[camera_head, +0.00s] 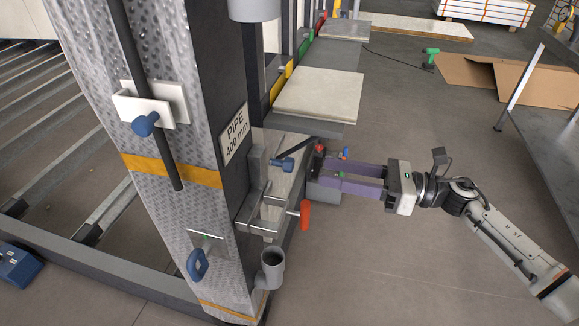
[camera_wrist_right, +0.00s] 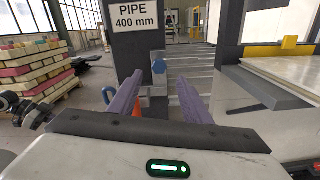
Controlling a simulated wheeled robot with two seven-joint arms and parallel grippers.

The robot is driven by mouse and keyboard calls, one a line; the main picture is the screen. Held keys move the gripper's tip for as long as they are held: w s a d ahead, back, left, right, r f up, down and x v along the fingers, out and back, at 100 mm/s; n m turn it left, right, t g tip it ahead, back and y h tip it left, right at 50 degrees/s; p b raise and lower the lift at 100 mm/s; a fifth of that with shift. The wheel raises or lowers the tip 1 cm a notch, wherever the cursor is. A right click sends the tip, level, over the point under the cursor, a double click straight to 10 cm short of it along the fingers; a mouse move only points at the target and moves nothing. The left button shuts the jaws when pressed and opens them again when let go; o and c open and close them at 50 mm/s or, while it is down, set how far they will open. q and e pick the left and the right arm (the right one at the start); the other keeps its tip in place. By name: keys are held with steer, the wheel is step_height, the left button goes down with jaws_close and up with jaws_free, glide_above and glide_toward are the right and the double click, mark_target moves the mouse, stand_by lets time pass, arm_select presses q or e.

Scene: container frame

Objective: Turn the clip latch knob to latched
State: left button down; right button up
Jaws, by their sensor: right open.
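A blue knob (camera_head: 283,163) sticks out to the right from a grey metal bracket (camera_head: 258,180) on the post, beside the sign reading PIPE 400 mm. In the right wrist view the knob (camera_wrist_right: 159,66) shows between and beyond the fingertips. Another blue knob (camera_head: 145,123) sits on a white clip (camera_head: 170,103) around a dark upright rod on the post's left face. I cannot tell for sure which is the latch knob. My right gripper (camera_head: 324,174) has purple fingers, open and apart from the bracket's blue knob, pointing at it from the right. My left gripper is not in view.
A red-handled clamp (camera_head: 305,214), a blue loop handle (camera_head: 197,264) and a grey pipe elbow (camera_head: 271,268) sit low on the post. A red ball knob (camera_head: 320,147) is close above my right fingertips. Pale boards (camera_head: 318,94) lie behind.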

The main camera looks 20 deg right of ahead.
mark_target(293, 165)
steer(key=p+x, duration=0.1)
steer(key=x, duration=0.9)
steer(key=shift+a, duration=0.1)
steer(key=shift+s, duration=0.1)
jaws_close()
